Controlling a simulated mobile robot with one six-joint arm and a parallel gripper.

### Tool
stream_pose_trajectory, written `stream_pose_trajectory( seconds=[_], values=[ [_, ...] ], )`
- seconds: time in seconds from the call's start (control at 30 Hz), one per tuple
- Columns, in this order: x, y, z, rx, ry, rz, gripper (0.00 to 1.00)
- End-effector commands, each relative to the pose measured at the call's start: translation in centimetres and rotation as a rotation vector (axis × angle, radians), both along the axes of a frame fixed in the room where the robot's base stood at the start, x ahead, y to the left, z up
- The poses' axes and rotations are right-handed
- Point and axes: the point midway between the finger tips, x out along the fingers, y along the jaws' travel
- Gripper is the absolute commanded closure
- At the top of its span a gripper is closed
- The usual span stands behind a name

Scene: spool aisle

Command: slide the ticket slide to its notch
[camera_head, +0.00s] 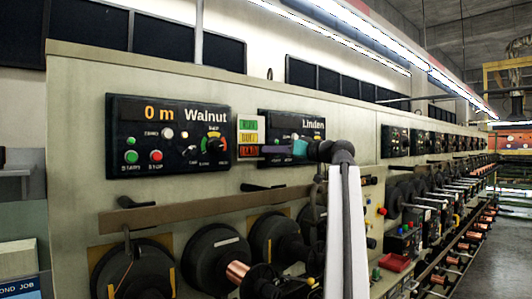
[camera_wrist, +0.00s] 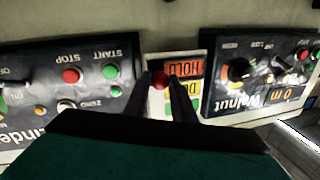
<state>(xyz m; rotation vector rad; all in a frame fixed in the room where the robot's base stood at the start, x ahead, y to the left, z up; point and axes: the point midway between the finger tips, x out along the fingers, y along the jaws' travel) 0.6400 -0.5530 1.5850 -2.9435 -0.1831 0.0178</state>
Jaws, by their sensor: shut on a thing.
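The ticket slide's card (camera_head: 247,124) is a pale plate between the Walnut and Linden panels, with green, yellow and red labels from top to bottom. In the wrist view, upside down, its red label (camera_wrist: 192,68) reads HOLD. A round red knob (camera_wrist: 160,79) sits beside the labels, close to the HOLD one. My gripper (camera_wrist: 162,88) is shut on this knob, one dark finger on either side. In the head view my gripper (camera_head: 263,151) reaches in from the right at the height of the red label. The fingers hide the knob there, and I cannot make out the notch.
The Walnut panel (camera_head: 168,136) is left of the card and the Linden panel (camera_head: 297,124) right, both with buttons and dials close by. Below, a brown rail (camera_head: 190,209) runs above several dark spools (camera_head: 212,255). The aisle floor (camera_head: 490,250) at the right is clear.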

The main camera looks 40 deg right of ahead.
Motion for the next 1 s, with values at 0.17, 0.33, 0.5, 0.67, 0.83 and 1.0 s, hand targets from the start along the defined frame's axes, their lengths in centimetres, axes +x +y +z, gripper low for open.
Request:
stream_pose_trajectory(
  seconds=[0.17, 0.33, 0.5, 0.67, 0.83, 1.0],
  values=[
    [0.0, 0.0, 0.4, 0.0, 0.0, 0.0, 0.99],
    [0.0, 0.0, 1.0, 0.0, -0.001, 0.0, 0.99],
    [0.0, 0.0, 1.5, 0.0, -0.001, 0.0, 0.99],
    [0.1, 0.0, 2.1, -0.001, -0.002, 0.001, 0.99],
    [0.1, 0.1, 2.6, -0.001, -0.002, 0.001, 0.99],
    [0.1, 0.1, 3.2, -0.001, -0.002, 0.001, 0.99]
  ],
)
